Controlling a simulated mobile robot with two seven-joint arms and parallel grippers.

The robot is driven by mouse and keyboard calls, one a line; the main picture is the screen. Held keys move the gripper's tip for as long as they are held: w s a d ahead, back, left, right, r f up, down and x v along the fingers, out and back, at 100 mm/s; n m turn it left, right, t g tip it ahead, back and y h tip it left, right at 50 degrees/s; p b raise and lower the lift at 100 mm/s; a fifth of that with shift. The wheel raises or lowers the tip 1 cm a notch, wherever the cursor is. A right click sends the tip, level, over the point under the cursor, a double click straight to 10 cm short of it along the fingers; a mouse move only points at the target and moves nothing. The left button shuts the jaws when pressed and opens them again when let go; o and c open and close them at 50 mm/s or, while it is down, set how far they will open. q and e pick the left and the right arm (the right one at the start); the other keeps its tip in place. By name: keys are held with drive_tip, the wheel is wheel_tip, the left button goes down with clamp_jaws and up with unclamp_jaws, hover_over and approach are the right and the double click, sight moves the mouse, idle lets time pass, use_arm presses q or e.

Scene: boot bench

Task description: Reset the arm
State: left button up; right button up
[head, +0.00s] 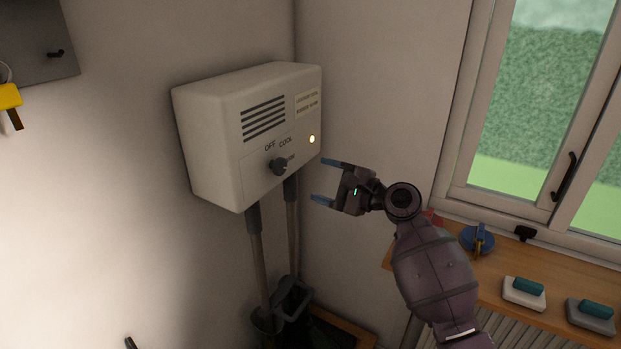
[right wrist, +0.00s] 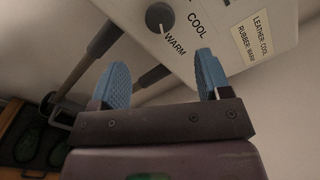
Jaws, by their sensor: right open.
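My right gripper (head: 322,181) is open and empty, a little to the right of the white dryer box (head: 215,145) on the wall. It also shows in the right wrist view (right wrist: 161,70), its blue fingers spread below the box face with nothing between them. The dark knob (head: 279,166) on the box stands apart from the fingers. In the right wrist view the knob (right wrist: 159,17) has a light mark towards the WARM label. The OFF and COOL labels show above it in the head view. My left gripper is not in view.
Two grey pipes (head: 258,255) run down from the box to dark boots or holders (head: 290,298). A yellow-tagged key (head: 9,97) hangs at left.

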drive_tip(key=shift+s+d, duration=0.25)
drive_tip(key=shift+d, duration=0.05)
drive_tip(key=s+d+f+n+t+h, duration=0.4)
drive_tip(key=d+f+n+t+h, duration=0.2)
drive_tip(key=d+f+n+h, duration=0.5)
drive_tip(key=s+d+f+n+g+h, duration=0.1)
drive_tip(key=s+d+f+g+h, duration=0.1)
drive_tip(key=s+f, duration=1)
drive_tip(key=s+d+f+n+g+h+b, duration=0.1)
drive_tip(key=s+d+f, duration=0.4)
drive_tip(key=s+f, duration=0.6)
drive_tip(key=s+n+g, duration=0.1)
drive_tip(key=s+g, duration=0.1)
drive_tip(key=s, duration=0.4)
drive_tip(key=shift+s+d+f+h+b, duration=0.2)
drive_tip(key=shift+s+f+h+b, duration=0.1)
drive_tip(key=shift+f+h, duration=0.1)
